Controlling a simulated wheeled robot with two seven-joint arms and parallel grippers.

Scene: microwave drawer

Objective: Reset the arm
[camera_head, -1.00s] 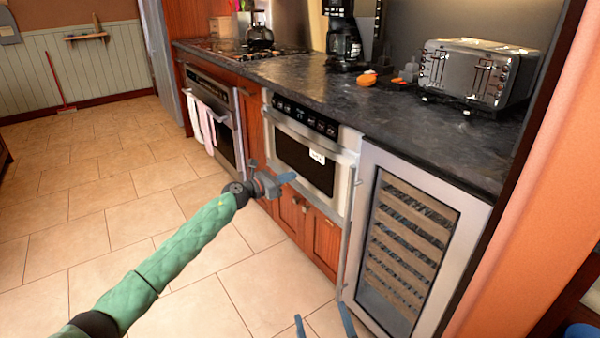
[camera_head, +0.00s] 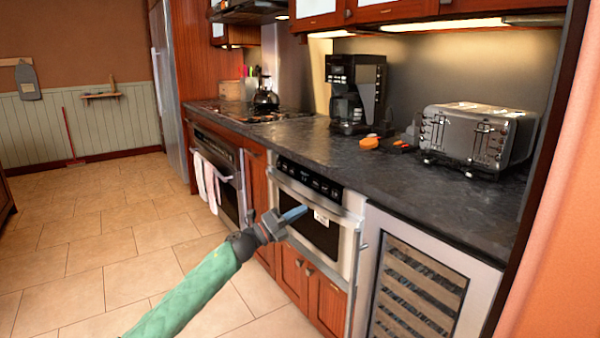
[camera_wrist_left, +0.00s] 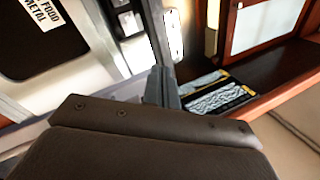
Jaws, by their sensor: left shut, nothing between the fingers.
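My left arm reaches in from the lower left, and its left gripper (camera_head: 294,214) is shut and empty. In the head view it overlaps the front of the microwave drawer (camera_head: 330,240), which is built in under the counter and looks shut. Whether the gripper touches the drawer cannot be told. The left wrist view shows the gripper's shut fingers (camera_wrist_left: 161,88) and, at upper left, the drawer's dark window (camera_wrist_left: 40,45) with a white label. My right gripper is not in view.
A wine cooler (camera_head: 415,290) stands right of the microwave drawer. An oven (camera_head: 222,180) with towels is to the left. The dark counter (camera_head: 300,145) carries a toaster (camera_head: 478,135), a coffee maker (camera_head: 355,92) and a kettle (camera_head: 265,100). The tiled floor (camera_head: 90,260) at left is clear.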

